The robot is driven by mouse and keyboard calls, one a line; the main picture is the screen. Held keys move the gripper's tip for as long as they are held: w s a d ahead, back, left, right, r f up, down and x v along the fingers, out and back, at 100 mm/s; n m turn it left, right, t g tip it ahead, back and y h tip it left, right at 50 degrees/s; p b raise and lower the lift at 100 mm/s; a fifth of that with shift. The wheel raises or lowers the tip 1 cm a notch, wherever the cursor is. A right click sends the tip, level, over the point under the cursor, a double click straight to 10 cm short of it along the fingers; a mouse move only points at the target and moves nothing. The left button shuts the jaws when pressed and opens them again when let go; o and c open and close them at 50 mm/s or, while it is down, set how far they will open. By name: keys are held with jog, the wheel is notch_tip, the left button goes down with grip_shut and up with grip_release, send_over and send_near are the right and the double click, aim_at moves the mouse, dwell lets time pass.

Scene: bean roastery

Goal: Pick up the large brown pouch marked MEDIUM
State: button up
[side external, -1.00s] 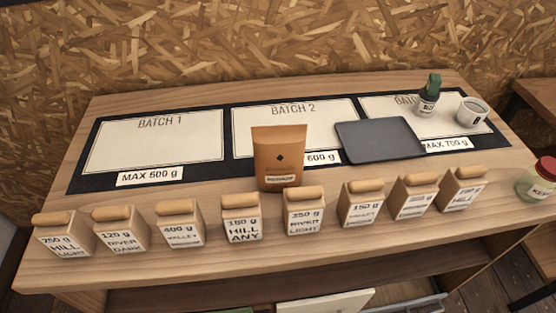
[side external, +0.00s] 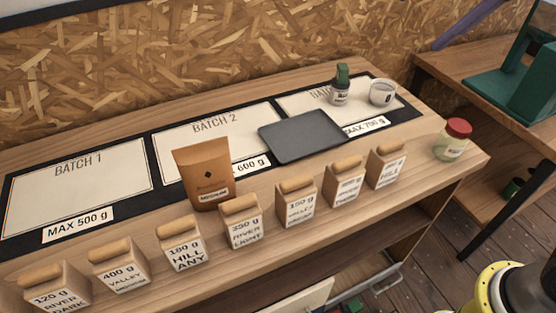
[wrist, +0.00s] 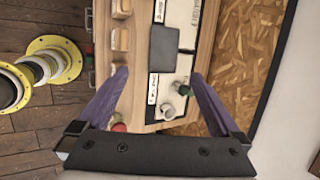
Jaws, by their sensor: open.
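The large brown pouch (side external: 204,173) stands upright on the wooden bench in the side external view, with a MEDIUM label low on its front. It stands at the front edge of the BATCH 2 panel (side external: 215,128), behind the row of small pouches. My gripper (wrist: 158,75) shows in the wrist view with its two purple fingers wide apart and nothing between them. It looks down over the bench's end near the dark tray (wrist: 164,48), apart from the large pouch. I cannot make out the large pouch in the wrist view.
Several small tan pouches, such as the 350 g RIVER LIGHT one (side external: 242,224), line the front. A grey tray (side external: 302,136) lies right of the large pouch. A green-topped bottle (side external: 340,88), a cup (side external: 382,92) and a red-lidded jar (side external: 454,140) stand farther right.

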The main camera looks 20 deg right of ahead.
jog(key=w+a+m+g+y, duration=0.1)
jog(key=w+a+m, duration=0.1)
jog(key=w+a, duration=0.65)
jog(key=g, duration=0.4)
send_over(203, 155)
jog(key=d, duration=0.3)
notch_tip(203, 155, down, 18)
jog(key=shift+s+d, duration=0.15)
jog(key=x, duration=0.6)
jog(key=shift+f, duration=0.35)
jog(key=shift+x, duration=3.05)
jog(key=shift+w, duration=0.25)
jog(key=shift+r, duration=0.15)
grip_shut()
